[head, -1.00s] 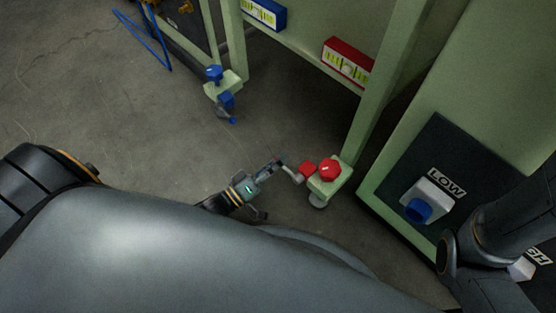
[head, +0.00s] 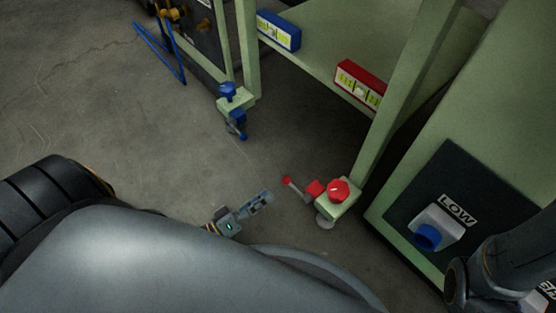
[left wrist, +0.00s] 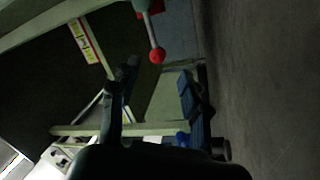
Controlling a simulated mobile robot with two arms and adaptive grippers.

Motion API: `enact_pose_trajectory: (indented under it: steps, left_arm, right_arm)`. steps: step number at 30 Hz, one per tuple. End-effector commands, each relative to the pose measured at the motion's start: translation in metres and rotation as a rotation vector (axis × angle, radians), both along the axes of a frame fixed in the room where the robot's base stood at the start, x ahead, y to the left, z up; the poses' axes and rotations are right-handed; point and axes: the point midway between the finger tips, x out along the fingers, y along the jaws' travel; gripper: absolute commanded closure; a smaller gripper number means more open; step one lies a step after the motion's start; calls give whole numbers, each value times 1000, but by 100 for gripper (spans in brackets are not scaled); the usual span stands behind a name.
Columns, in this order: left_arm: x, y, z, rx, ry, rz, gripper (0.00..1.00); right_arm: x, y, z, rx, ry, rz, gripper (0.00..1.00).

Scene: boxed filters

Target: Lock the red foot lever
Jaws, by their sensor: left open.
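The red foot lever (head: 298,189) sticks out from the red-knobbed foot of the green frame in the head view. It is a thin grey arm with a small red ball at its tip, pointing left and slightly up in the picture. The red knob (head: 338,190) sits on the foot's pale green plate. My left gripper (head: 266,198) is open and empty, just left of the ball and apart from it. In the left wrist view, the lever's red ball (left wrist: 156,55) shows beyond and between the open fingers (left wrist: 158,85). My right gripper is not visible.
A similar blue foot lever (head: 238,128) with a blue knob (head: 228,91) stands further back. A dark panel marked LOW (head: 430,200) stands at right. The floor at left is mostly clear.

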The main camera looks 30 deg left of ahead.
Motion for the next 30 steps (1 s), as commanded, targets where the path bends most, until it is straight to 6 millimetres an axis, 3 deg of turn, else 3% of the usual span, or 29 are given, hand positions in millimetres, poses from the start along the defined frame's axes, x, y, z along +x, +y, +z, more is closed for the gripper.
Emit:
enact_pose_trajectory:
  steps: [3,9,30]
  left_arm:
    - [-19,9,-4,1,4,0,54]
    - [-34,16,-7,1,2,-1,54]
    - [-35,16,-7,0,2,0,54]
  right_arm:
    - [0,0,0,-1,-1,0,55]
    - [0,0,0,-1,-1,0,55]
    - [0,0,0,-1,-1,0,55]
